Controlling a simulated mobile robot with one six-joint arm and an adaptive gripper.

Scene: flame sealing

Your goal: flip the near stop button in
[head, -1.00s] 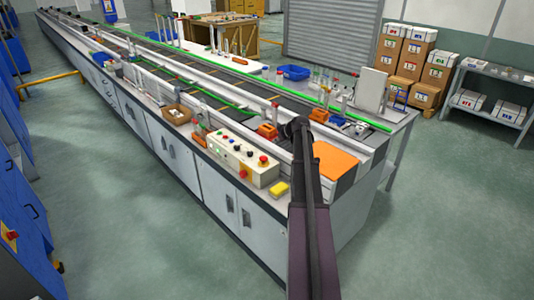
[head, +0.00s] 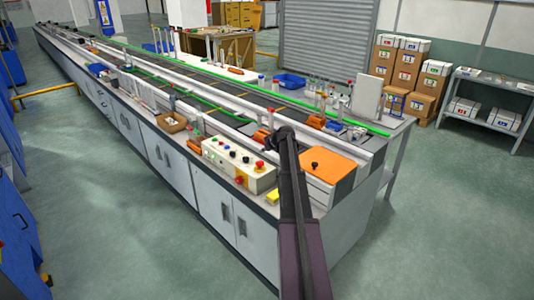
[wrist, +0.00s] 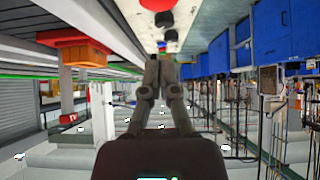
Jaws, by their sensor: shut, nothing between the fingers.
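The cream control box (head: 225,158) sits on the bench edge, left of my arm. A red mushroom button (head: 260,164) stands on a yellow patch on its top, and another red button (head: 239,180) is on its front face. In the wrist view a red button (wrist: 157,4) is cut by the top edge, beyond my fingertips, with dark knobs (wrist: 164,19) behind it on the pale panel. My gripper (wrist: 158,58) is shut and empty, its fingertips apart from the red button in the picture. In the head view I cannot make out the fingers.
An orange-topped block (head: 335,166) with a black knob stands right of my arm. A cardboard box (head: 172,122) lies left of the control box. The floor in front is clear.

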